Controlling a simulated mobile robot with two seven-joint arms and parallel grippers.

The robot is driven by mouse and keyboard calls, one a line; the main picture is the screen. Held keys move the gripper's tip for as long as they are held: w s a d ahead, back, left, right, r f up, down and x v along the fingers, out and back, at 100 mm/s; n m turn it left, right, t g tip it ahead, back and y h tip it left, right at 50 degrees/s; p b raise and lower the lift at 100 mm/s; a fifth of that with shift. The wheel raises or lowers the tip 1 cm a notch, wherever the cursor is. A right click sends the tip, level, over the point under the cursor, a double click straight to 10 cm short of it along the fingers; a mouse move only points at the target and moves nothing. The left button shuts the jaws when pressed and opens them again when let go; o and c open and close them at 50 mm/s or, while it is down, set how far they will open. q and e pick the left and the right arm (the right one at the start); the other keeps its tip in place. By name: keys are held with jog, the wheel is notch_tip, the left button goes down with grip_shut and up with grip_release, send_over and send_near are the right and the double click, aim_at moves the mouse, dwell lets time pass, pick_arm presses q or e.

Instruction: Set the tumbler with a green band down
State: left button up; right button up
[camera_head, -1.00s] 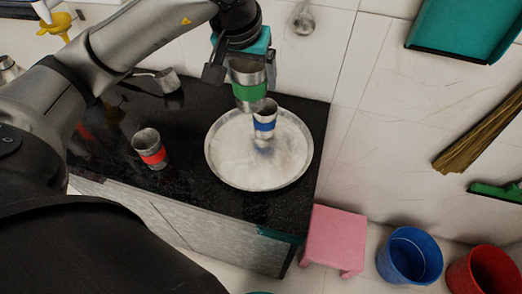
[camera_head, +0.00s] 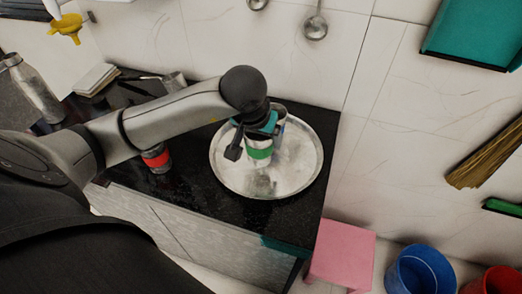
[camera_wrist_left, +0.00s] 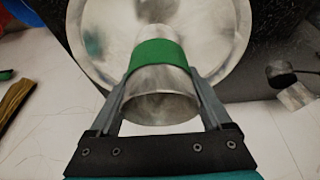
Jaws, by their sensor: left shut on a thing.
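The steel tumbler with a green band (camera_head: 260,153) is upright in my left gripper (camera_head: 257,139), low over the front-middle of the round steel tray (camera_head: 225,172). I cannot tell whether its base touches the tray. In the left wrist view the gripper's fingers (camera_wrist_left: 161,80) close on both sides of the green-banded tumbler (camera_wrist_left: 160,56), with the tray (camera_wrist_left: 224,40) beyond. The red-banded tumbler (camera_head: 156,158) stands left on the counter, partly covered by my arm. My right gripper is out of view.
The black counter (camera_head: 205,200) ends just right of the tray. A pink stool (camera_head: 341,252), a blue bucket (camera_head: 420,271) and a red bucket (camera_head: 494,282) stand below. Ladles (camera_head: 315,27) hang on the wall behind. The tray's front and right are clear.

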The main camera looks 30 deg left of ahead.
aim_at(261, 150)
pick_arm(q)
notch_tip(261, 150, down, 4)
jog(key=shift+f+b, duration=0.15)
jog(key=shift+b, duration=0.3)
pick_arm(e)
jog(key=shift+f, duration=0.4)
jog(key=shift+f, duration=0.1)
pick_arm(q)
jog(key=shift+f, duration=0.1)
jog(key=o, duration=1.1)
jog(key=shift+c, duration=0.2)
jog(key=shift+o, duration=0.7)
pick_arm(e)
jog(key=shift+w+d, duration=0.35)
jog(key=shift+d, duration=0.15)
